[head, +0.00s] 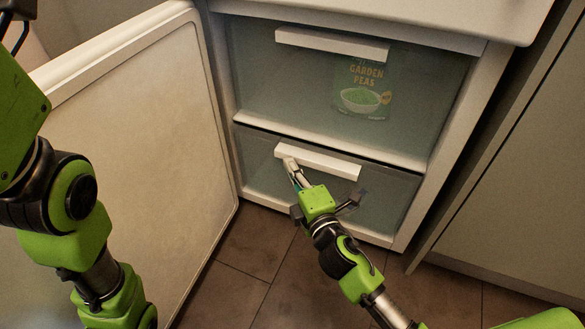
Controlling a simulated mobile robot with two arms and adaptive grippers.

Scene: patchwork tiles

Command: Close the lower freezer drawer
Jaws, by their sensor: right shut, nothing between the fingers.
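The lower freezer drawer (385,192) has a clear grey front with a white handle bar (325,163). It sits below the upper drawer in the freezer, and its front looks roughly level with the upper one; any small gap is hard to judge. My right gripper (289,163) is shut and empty, with its fingertips at the left end of the lower handle. I cannot tell whether they touch it. My left arm stands at the left side of the view, and its gripper does not show.
The upper drawer (290,85) has a white handle (332,44) and holds a garden peas bag (364,88). The freezer door (140,140) stands open on the left. A cabinet panel (520,190) is on the right. Brown floor tiles (245,250) lie below.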

